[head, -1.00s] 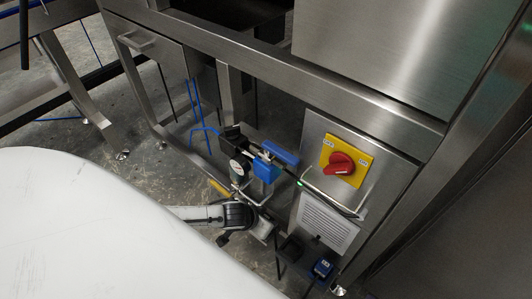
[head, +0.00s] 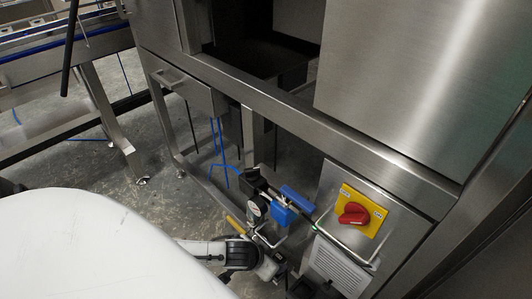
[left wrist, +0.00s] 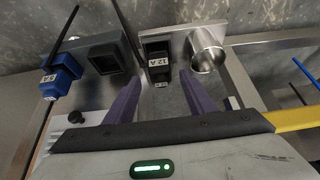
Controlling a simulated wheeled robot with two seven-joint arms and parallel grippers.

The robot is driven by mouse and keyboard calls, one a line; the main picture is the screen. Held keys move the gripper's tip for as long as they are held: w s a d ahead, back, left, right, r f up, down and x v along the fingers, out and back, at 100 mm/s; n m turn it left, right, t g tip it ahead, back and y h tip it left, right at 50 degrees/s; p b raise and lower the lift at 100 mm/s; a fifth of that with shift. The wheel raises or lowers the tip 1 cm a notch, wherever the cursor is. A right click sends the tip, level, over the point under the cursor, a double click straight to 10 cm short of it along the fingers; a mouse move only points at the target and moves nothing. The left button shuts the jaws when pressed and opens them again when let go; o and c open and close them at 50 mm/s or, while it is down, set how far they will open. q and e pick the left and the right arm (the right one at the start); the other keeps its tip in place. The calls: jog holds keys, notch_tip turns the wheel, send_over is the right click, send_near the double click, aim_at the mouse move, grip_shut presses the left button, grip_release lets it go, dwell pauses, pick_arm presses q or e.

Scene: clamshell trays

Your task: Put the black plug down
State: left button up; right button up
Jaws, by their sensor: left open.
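The black plug (left wrist: 157,62), with a white 12 A label, is at a metal plate with a short round steel cup (left wrist: 207,52) beside it in the left wrist view. My left gripper (left wrist: 158,82) is open, its two purple fingers on either side of the plug with visible gaps. I cannot tell how the plug is supported underneath. In the head view my left gripper (head: 268,267) is low in the middle, beside the machine's frame, and the plug is too small to make out there. My right gripper is not in view.
In the left wrist view a black socket box (left wrist: 105,60) and a labelled blue plug (left wrist: 62,76) are to the left.

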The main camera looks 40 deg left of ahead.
pick_arm(q)
jog(key=p+v, duration=0.2)
jog(key=v, duration=0.4)
jog(key=shift+r, duration=0.25)
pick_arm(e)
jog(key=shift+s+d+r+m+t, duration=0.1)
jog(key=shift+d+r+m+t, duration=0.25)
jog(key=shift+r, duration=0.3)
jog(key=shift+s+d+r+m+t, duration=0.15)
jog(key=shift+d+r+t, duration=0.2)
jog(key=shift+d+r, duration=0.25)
pick_arm(q)
jog(key=shift+s, duration=0.15)
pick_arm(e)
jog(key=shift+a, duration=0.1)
